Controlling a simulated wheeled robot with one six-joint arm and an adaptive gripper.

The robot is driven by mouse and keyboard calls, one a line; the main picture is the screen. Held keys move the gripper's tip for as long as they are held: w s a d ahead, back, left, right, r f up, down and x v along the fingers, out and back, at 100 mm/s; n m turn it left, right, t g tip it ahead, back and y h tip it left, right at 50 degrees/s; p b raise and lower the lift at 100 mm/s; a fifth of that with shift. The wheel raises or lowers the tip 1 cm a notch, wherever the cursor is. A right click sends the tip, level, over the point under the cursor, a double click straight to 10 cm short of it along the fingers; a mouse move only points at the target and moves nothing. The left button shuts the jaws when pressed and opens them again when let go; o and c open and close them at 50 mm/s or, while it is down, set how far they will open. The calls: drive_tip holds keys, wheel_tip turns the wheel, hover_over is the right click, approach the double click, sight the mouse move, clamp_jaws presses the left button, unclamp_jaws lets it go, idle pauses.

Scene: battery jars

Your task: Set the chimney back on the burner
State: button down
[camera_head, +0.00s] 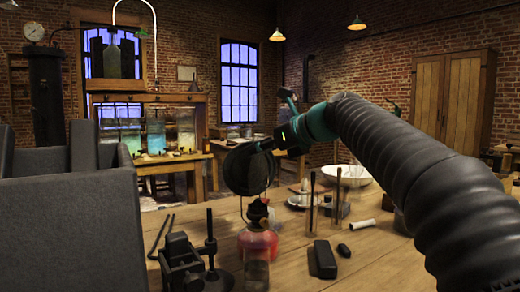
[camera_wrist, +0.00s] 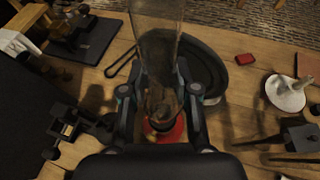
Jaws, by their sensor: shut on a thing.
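The red-bodied burner (camera_head: 258,241) with a dark top stands on the table in the head view, and its red body shows low in the wrist view (camera_wrist: 165,132). My gripper (camera_wrist: 160,88) is shut on the clear glass chimney (camera_wrist: 157,40), which runs up from between the fingers to the top edge in the wrist view. In the head view my gripper (camera_head: 249,147) is above the burner's top; the chimney is hard to make out there. In the wrist view the chimney's lower end overlaps the burner, and I cannot tell whether they touch.
A clear glass vessel (camera_head: 257,270) stands in front of the burner. A black stand (camera_head: 211,250) is to its left. Black blocks (camera_head: 325,258), thin upright rods (camera_head: 312,200) and a white bowl (camera_head: 345,176) are to the right. Bare wood lies at the front right.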

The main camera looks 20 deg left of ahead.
sight(264, 161)
drive_tip(key=shift+f+b, duration=0.4)
drive_tip(key=shift+f, duration=1.25)
idle(1.5)
drive_tip(key=c, duration=0.8)
unclamp_jaws()
drive_tip(key=shift+d, duration=0.1)
drive_tip(key=v, duration=1.2)
